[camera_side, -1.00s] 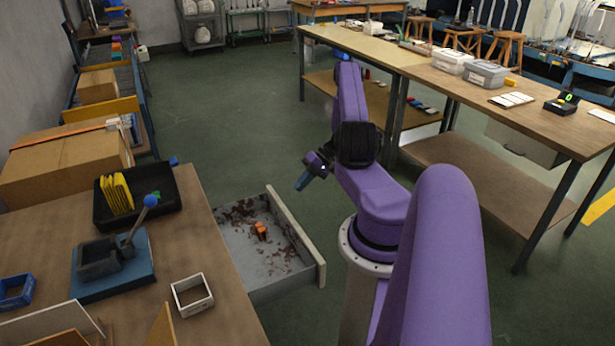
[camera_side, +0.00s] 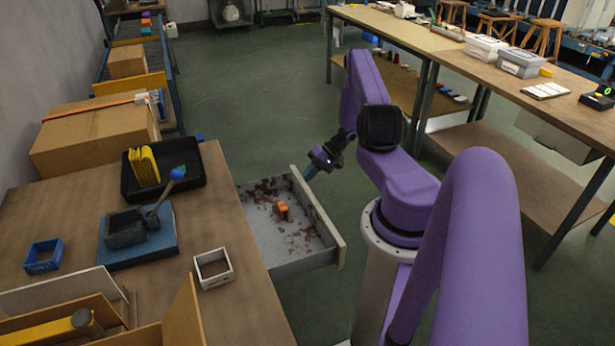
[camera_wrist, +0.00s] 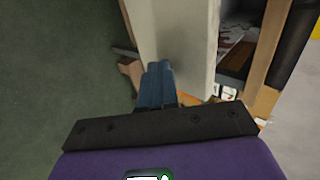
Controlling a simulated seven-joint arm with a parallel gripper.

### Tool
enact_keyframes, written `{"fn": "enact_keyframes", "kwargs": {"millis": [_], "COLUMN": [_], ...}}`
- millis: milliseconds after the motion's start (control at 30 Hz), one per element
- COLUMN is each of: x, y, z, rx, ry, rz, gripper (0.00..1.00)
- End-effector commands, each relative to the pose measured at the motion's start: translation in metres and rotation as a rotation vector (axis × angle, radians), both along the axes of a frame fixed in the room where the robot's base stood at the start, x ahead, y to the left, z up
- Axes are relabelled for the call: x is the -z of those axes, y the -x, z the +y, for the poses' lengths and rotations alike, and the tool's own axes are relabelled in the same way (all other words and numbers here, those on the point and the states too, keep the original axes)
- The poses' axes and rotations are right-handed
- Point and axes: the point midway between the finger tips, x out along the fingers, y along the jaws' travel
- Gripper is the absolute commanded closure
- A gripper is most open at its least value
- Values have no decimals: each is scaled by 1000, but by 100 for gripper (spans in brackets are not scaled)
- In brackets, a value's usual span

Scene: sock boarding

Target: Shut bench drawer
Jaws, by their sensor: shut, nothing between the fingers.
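The bench drawer (camera_side: 283,263) is pulled out from the right side of the wooden bench (camera_side: 225,318). Its pale front panel (camera_side: 320,218) faces right, and its grey tray holds brown scraps and a small orange object (camera_side: 282,211). My gripper (camera_side: 309,173) is shut and empty, pointing down just outside the far end of the front panel. In the wrist view, the blue fingers (camera_wrist: 158,82) are together beside the pale front panel (camera_wrist: 178,35). I cannot tell whether they touch it.
On the bench are a black tray (camera_side: 193,190) with yellow pieces, a blue lever fixture (camera_side: 140,250), a white frame (camera_side: 213,268) and a blue box (camera_side: 44,256). Green floor is clear beyond the drawer. A long workbench (camera_side: 460,62) stands to the right.

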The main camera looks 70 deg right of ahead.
Motion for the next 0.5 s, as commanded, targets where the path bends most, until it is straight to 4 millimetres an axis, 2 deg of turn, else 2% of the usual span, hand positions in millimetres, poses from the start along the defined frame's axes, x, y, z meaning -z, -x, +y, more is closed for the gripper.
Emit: {"fn": "enact_keyframes", "kwargs": {"millis": [267,500], "x": [0,0], "y": [-17,-55], "z": [17,56], "rx": [-4,-8], "ry": [0,0], "rz": [0,0], "gripper": [100,100]}}
